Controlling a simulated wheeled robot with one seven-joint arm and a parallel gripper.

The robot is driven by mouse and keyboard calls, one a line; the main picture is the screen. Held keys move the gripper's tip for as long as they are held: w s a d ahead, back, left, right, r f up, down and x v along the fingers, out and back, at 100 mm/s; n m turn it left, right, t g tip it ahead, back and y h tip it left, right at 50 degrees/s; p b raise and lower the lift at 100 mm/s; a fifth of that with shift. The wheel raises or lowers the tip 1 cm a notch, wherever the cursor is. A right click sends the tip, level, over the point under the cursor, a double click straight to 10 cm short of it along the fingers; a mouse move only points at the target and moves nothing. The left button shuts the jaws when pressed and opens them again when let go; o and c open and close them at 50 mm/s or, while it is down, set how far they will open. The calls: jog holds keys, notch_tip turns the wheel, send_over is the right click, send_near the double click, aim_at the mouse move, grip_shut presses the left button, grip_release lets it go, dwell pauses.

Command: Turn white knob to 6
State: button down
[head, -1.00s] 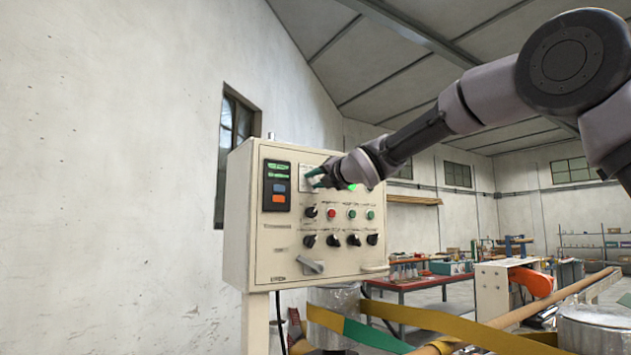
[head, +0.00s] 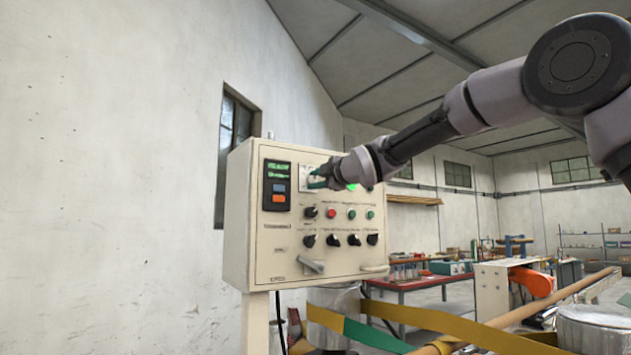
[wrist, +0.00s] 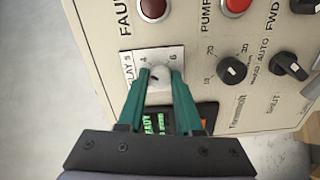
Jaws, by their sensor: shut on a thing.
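The white knob (wrist: 158,80) sits on a white dial plate on the control panel, with the digits 4 and 6 readable beside it in the wrist view. A dark mark shows on the knob's face. My gripper (wrist: 157,83) has its two green fingers shut on the knob, one on each side. In the head view my gripper (head: 318,179) is at the panel's upper part, over the dial plate (head: 305,181), and hides the knob. I cannot tell exactly which digit the knob points to.
The cream control box (head: 263,250) also carries a display module (head: 277,186), black knobs (head: 333,240), a red button (head: 331,213) and green buttons. In the wrist view a black knob (wrist: 232,70) is close right of my fingers. A lever (head: 311,265) sticks out below.

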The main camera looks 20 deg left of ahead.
jog(key=m, duration=0.4)
jog(key=shift+m, duration=0.3)
jog(key=m, duration=0.5)
jog(key=shift+f, duration=0.15)
jog(key=m, duration=1)
jog(key=c, duration=0.6)
grip_release()
jog(key=shift+s+d, duration=0.1)
